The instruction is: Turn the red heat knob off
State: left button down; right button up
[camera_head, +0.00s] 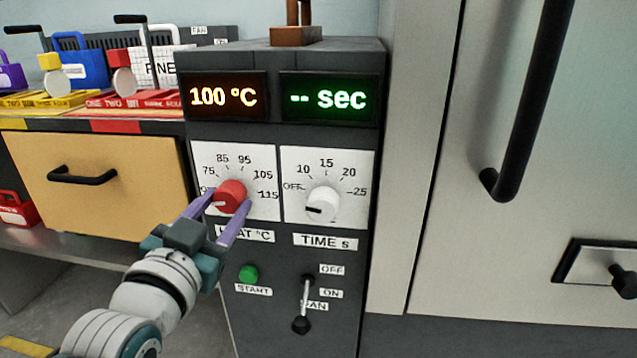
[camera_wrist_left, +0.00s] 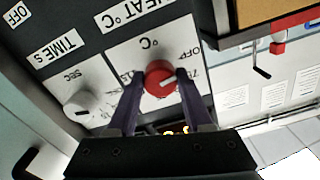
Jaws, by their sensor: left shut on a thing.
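The red heat knob (camera_head: 231,193) sits on a white dial plate on the dark control box. A white mark on it points left, toward the OFF side of the scale, in the head view. The display (camera_head: 222,97) above reads 100 °C. My left gripper (camera_head: 229,199) has its purple fingers on either side of the knob and is shut on it. My right gripper is not in view.
The white time knob (camera_head: 322,204) is just right, under a display (camera_head: 327,97) reading "-- sec". Below are a green start button (camera_head: 249,273) and a fan lever (camera_head: 304,306). A yellow drawer (camera_head: 95,185) is left; a pale cabinet door (camera_head: 415,150) with a black handle is right.

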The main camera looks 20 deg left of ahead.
pick_arm(q)
jog(key=shift+n, duration=0.3)
jog(key=shift+c, duration=1.5)
grip_release()
jog(key=shift+s, duration=0.1)
jog(key=p+v, duration=0.2)
jog(key=v, duration=0.7)
jog(key=shift+s, duration=0.4)
